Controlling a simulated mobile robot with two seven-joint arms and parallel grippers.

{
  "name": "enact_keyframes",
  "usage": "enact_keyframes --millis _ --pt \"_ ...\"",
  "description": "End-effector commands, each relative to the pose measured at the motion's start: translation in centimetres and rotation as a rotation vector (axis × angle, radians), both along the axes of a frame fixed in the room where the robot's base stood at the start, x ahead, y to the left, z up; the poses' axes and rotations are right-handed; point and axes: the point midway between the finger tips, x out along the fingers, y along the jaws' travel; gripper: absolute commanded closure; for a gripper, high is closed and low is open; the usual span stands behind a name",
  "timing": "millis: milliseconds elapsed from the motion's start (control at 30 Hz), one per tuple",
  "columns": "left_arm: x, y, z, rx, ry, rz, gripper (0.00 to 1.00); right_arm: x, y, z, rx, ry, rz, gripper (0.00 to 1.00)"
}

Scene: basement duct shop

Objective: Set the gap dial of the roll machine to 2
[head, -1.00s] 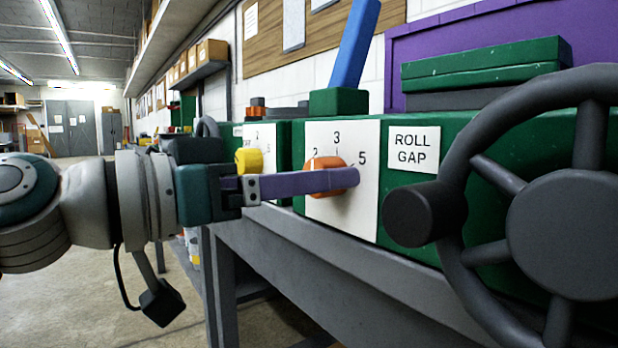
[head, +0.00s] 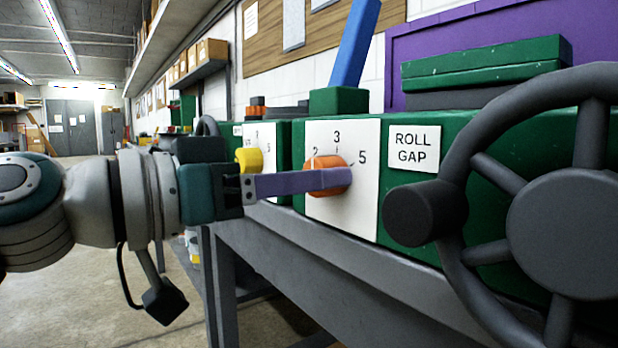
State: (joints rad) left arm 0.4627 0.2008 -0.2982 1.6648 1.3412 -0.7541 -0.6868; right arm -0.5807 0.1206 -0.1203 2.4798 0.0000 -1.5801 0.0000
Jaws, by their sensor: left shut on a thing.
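The orange gap dial (head: 327,163) sits on a white scale plate (head: 345,221) on the green roll machine (head: 455,145). The numbers 2, 3 and 5 show on the plate; other marks are hidden behind my gripper. A ROLL GAP label (head: 413,148) is right of the plate. My left gripper (head: 335,179) comes in from the left, with its purple fingers shut on the orange dial. A pale line shows on the dial near the 2, but its exact setting is hard to tell. My right gripper is not in view.
A large dark handwheel (head: 575,230) with a knob (head: 425,212) stands close on the right. A yellow knob (head: 249,160) on another white plate is behind my left gripper. A blue lever (head: 354,45) rises above the dial. Open floor lies at the left.

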Motion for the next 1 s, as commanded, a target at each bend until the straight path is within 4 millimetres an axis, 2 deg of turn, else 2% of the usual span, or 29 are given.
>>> enact_keyframes --millis 467,1000 --pt "0.0 0.0 0.1 -0.055 0.076 0.0 1.0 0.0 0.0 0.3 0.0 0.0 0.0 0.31" --pt "-0.1 0.0 0.2 -0.333 0.458 0.0 1.0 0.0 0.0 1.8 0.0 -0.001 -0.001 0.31"
